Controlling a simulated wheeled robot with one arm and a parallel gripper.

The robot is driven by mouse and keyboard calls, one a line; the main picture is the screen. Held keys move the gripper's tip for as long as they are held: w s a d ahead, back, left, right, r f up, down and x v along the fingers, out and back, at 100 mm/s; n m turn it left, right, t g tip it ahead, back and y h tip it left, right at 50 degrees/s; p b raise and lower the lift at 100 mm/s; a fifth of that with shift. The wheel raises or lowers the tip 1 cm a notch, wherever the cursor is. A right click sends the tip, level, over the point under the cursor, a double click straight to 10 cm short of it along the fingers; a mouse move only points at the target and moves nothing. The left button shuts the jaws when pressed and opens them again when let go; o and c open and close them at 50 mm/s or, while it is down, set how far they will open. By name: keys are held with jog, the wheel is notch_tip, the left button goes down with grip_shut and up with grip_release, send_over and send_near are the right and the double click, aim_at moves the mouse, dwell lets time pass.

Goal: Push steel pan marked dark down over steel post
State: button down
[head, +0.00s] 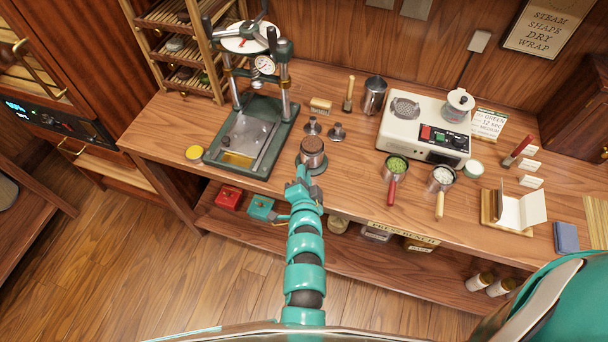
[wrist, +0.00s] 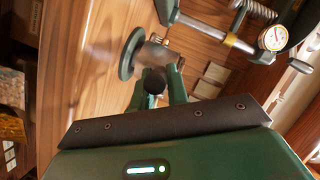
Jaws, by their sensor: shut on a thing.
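The steel pan (head: 312,146), with dark brown leaf in it, is upright at the front middle of the bench. My gripper (head: 303,178) comes from the front and is shut on the pan's handle. In the wrist view my gripper (wrist: 154,88) holds the dark handle end, and part of the steel pan (wrist: 154,52) shows beyond it, blurred. A round dark green base (head: 318,168) lies directly under the pan; it also shows in the wrist view (wrist: 131,53). The steel post is hidden, and I cannot tell how far the pan is over it.
A green press (head: 250,135) with a gauge stands to the left. Two small steel weights (head: 324,129) sit behind the pan. To the right are a pan of green leaf (head: 397,165), a pan of white stuff (head: 442,176) and a cream machine (head: 425,125).

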jog(key=shift+f+b, duration=0.45)
jog(key=shift+f, duration=0.2)
jog(key=c, duration=1.3)
grip_release()
jog(key=shift+s, duration=0.15)
